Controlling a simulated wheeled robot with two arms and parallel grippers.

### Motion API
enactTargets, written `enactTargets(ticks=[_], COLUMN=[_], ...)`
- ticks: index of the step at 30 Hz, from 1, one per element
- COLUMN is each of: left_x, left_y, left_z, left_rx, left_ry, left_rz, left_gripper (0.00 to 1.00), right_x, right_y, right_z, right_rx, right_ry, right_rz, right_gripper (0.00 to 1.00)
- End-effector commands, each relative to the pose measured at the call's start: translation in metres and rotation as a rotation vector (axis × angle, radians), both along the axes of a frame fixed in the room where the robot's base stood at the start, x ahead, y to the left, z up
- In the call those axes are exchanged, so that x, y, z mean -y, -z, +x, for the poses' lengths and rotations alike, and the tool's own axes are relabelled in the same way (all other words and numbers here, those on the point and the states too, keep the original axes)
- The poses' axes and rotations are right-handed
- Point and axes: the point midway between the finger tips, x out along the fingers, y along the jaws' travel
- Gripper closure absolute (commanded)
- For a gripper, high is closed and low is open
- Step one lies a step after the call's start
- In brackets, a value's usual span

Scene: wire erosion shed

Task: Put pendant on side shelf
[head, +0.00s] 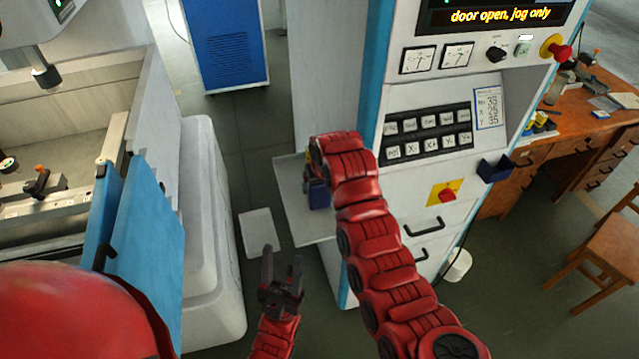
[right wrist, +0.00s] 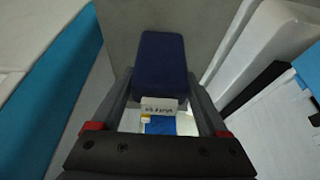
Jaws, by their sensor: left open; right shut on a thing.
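The pendant (right wrist: 163,62) is a dark blue block with a white label at its near end. My right gripper (right wrist: 160,88) is shut on it, with a finger along each side. In the head view a blue part of the pendant (head: 319,195) shows below my right wrist, over the side shelf (head: 299,218). This shelf is a pale grey plate on the side of the control cabinet. My arm hides part of it, and I cannot tell whether the pendant touches it. My left gripper (head: 281,272) is open and empty, lower and in front of the shelf.
The control cabinet (head: 440,85) has keys, gauges and a dark blue holder (head: 495,168) on its front. The machine's blue door (head: 150,235) and white housing (head: 215,240) stand at left. A wooden desk (head: 570,140) and chair (head: 600,230) are at right. Floor shows between machine and cabinet.

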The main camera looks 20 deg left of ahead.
Motion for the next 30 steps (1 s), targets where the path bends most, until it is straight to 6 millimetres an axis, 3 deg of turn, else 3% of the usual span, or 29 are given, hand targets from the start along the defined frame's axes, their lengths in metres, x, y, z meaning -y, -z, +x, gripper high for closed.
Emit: enactTargets(ticks=[2,3,6,15,20,26,30], left_x=[0.000,0.000,0.000,0.000,0.000,0.000,0.000], left_y=[0.004,0.003,0.002,-0.002,0.008,0.029,0.012], left_z=[0.000,0.000,0.000,0.000,0.000,0.000,0.000], left_rx=[0.000,0.000,0.000,0.000,0.000,0.000,0.001], left_ry=[0.000,0.000,0.000,0.000,0.000,0.000,0.000], left_rz=[0.000,0.000,0.000,0.000,0.000,0.000,0.000], left_gripper=[0.50,0.50,0.50,0.50,0.50,0.50,0.50], right_x=[0.000,0.000,0.000,0.000,0.002,0.012,0.020], right_y=[0.004,0.003,0.002,-0.002,-0.013,-0.049,-0.090], right_z=[0.000,0.000,0.000,0.000,-0.003,-0.016,-0.028], right_rx=[0.001,0.001,0.000,0.000,0.004,0.008,0.002], right_ry=[0.000,0.000,0.000,0.000,0.000,0.002,0.001], right_rz=[0.001,0.001,0.000,0.000,0.003,0.005,0.004], right_gripper=[0.96,0.17,0.00,0.00,0.00,0.00,0.00])
